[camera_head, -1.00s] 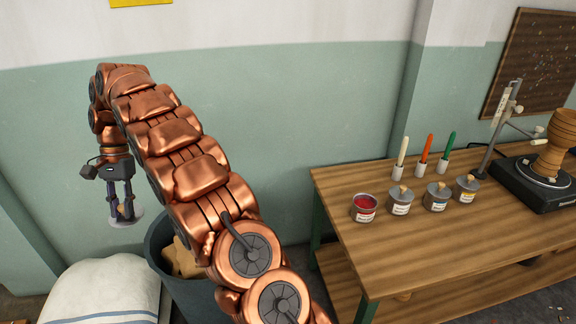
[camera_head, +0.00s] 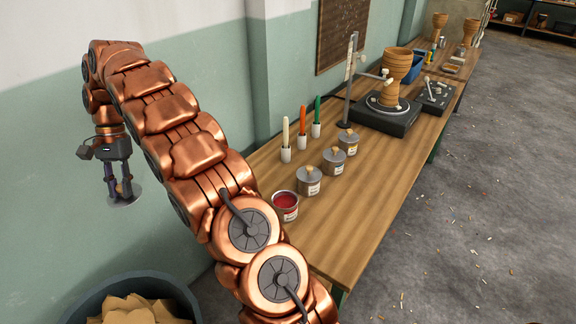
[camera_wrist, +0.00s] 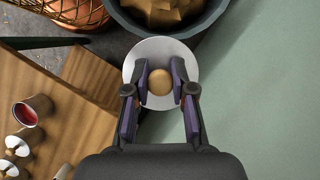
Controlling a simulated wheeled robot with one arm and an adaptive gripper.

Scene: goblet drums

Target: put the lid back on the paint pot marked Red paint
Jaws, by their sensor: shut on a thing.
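The open paint pot (camera_head: 285,206), with red paint inside and a white label too small to read, stands uncovered at the near left end of the workbench. It also shows in the wrist view (camera_wrist: 32,110). My gripper (camera_head: 122,190) is at the left of the head view, off the bench and well apart from the pot. In the wrist view, its fingers (camera_wrist: 160,82) are shut on the round knob of a pale, flat lid (camera_wrist: 150,49). The lid's disc (camera_head: 127,202) hangs below the fingertips, roughly level.
Several lidded pots, including one beside the red pot (camera_head: 309,184), line the workbench (camera_head: 395,190). Brushes (camera_head: 302,135) stand behind them. A goblet drum (camera_head: 397,75) sits on a black base (camera_head: 380,118). A bin (camera_head: 82,305) of scraps stands below. Floor right of the bench is mostly clear.

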